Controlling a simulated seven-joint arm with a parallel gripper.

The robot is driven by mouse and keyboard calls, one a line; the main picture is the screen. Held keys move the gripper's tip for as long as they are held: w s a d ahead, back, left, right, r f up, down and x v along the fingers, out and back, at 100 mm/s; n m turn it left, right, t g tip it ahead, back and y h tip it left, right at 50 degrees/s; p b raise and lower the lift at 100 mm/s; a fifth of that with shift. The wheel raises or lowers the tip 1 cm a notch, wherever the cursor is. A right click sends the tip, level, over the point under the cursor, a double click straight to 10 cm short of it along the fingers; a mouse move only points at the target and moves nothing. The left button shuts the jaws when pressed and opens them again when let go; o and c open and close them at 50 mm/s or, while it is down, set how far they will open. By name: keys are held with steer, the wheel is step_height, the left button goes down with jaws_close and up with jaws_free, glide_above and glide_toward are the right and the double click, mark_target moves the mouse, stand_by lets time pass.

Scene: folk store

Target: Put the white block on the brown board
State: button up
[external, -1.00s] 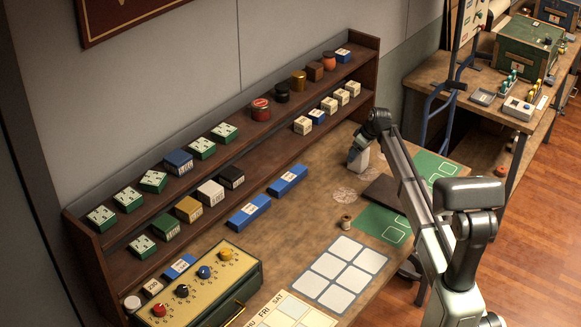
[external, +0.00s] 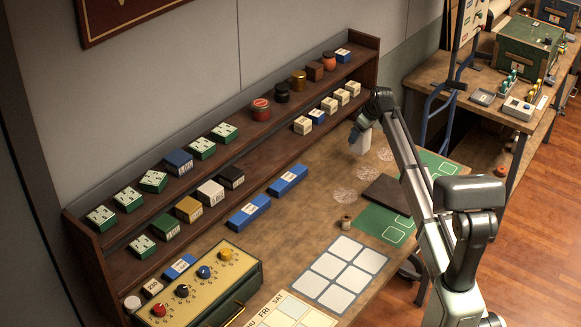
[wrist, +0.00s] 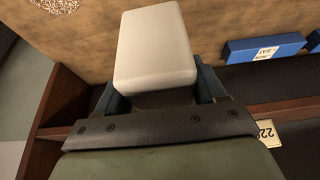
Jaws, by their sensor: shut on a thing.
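The white block (wrist: 155,48) is between the two fingers of my gripper (wrist: 162,85) in the wrist view. My gripper is shut on it. In the external view the white block (external: 360,143) hangs from my gripper (external: 361,128) above the back of the table, near the shelf's right end. The dark brown board (external: 384,191) lies flat on the table, partly on the green mat, to the right and nearer the camera. My arm partly covers the board's right side.
The green mat (external: 372,222) has white outlines. A small spool (external: 346,224) stands beside it. The two-level wooden shelf (external: 290,135) holds several boxes and jars behind the table. Blue boxes (external: 288,180) lie along its foot. A white-squared grid (external: 340,272) lies in front.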

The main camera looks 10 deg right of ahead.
steer(key=shift+d+r, duration=0.2)
steer(key=shift+r, duration=0.25)
steer(key=d+r, duration=0.1)
steer(key=d, duration=0.2)
steer(key=shift+r, duration=0.35)
steer(key=s+d+r+m, duration=0.1)
steer(key=s+d+r, duration=0.1)
steer(key=s+d, duration=0.2)
steer(key=n, duration=0.1)
glide_above(394, 192)
steer(key=shift+f, duration=5.5)
steer(key=shift+f, duration=0.15)
steer(key=o, duration=1)
